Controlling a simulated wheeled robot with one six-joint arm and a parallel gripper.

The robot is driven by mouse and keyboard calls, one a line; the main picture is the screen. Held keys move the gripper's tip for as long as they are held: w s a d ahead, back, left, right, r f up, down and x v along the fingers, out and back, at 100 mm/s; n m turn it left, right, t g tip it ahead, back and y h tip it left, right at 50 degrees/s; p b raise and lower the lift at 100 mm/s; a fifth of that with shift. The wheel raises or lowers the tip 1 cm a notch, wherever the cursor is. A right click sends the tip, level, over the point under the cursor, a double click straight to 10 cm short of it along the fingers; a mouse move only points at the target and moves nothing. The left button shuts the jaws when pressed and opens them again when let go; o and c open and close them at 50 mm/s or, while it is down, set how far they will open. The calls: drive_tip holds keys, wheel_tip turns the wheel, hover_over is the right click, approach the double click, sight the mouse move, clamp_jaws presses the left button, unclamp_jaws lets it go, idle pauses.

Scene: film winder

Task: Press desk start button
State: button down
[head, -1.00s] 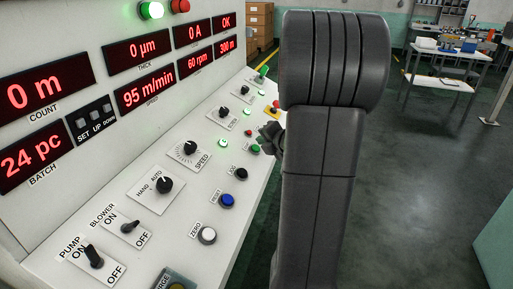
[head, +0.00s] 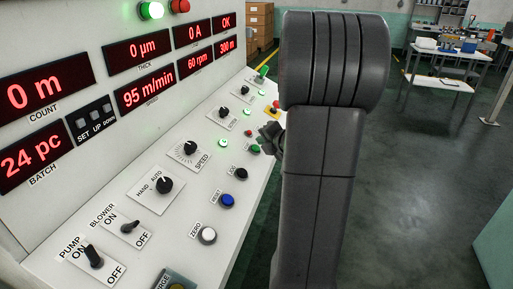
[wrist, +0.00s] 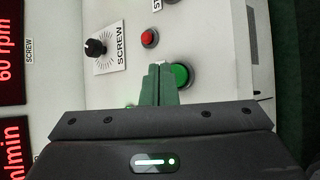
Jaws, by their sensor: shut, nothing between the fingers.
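A round green button (wrist: 181,76) sits on the sloped desk panel, close beside my fingertips in the wrist view. Its label is not readable there. In the head view a green button (head: 254,149) shows on the desk, just left of my gripper. My gripper (wrist: 157,67) is shut and empty, with its green-tinted fingers together and their tips at the left edge of the button. I cannot tell whether they touch it. In the head view my gripper (head: 268,136) is dark and partly hidden behind my arm.
A red button (wrist: 149,38) and a SCREW knob (wrist: 96,47) lie near the fingers. A black button (head: 240,173), blue button (head: 227,201) and white button (head: 208,235) line the desk's near edge. Red number displays (head: 146,95) stand behind. Open floor lies to the right.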

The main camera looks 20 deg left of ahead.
drive_tip(key=shift+f, duration=0.1)
idle(0.3)
drive_tip(key=shift+a+f+b, duration=0.2)
drive_tip(key=shift+f+b, duration=0.05)
drive_tip(key=shift+b, duration=0.25)
drive_tip(key=shift+a+f+b, duration=0.2)
drive_tip(key=shift+f+b, duration=0.3)
drive_tip(key=shift+b, duration=0.05)
idle(0.5)
drive_tip(key=shift+r, duration=0.15)
drive_tip(key=shift+d+r+p, duration=0.4)
drive_tip(key=shift+r+p, duration=0.3)
drive_tip(key=shift+p, duration=0.15)
drive_tip(key=r+p, duration=0.1)
drive_tip(key=d+r+p, duration=0.1)
drive_tip(key=r+p, duration=0.1)
drive_tip(key=d+r+p, duration=0.1)
drive_tip(key=shift+d+r+p, duration=0.1)
drive_tip(key=shift+r+p, duration=0.15)
drive_tip(key=shift+p, duration=0.1)
